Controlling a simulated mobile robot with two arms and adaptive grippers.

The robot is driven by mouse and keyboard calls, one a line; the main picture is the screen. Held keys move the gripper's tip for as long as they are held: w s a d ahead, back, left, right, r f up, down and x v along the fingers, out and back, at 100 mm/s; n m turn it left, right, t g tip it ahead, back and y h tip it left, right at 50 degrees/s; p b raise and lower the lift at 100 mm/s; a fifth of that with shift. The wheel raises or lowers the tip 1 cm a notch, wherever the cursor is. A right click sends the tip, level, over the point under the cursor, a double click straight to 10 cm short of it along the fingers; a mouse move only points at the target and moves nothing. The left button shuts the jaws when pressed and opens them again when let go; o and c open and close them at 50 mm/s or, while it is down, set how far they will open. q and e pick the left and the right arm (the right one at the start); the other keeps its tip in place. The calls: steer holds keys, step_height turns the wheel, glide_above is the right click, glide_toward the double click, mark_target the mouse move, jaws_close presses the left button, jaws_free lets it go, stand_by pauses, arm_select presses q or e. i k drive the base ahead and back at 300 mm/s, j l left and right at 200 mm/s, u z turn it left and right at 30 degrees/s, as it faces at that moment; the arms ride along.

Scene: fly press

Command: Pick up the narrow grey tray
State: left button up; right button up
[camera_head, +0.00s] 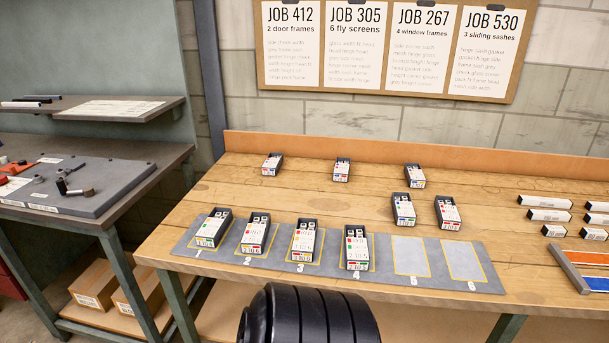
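No tray in view stands out clearly as the narrow grey one. Several small dark grey, narrow trays with white labelled cards are on the wooden bench (330,190). One tray (211,228) is in slot 1 of the grey numbered mat (393,285), one (256,233) in slot 2, one (303,238) in slot 3 and one (355,247) in slot 4. Behind the mat are more trays, at the left (272,164), middle (342,170) and right (414,176), with two (403,209) (447,213) nearer the mat. Neither of my grippers is in view.
Slots 5 (411,256) and 6 (463,260) are empty. White-labelled bars (544,201) and a flat piece with orange and blue strips (597,260) lie at the right. A dark side bench (85,185) stands left. A job board (385,45) hangs behind.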

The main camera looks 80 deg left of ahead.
mark_target(209, 234)
steer(key=u, duration=3.4)
steer(key=i+j+z, duration=0.1)
steer(key=j, duration=0.4)
steer(key=i+j, duration=0.1)
steer(key=j, duration=0.35)
steer(key=z, duration=0.05)
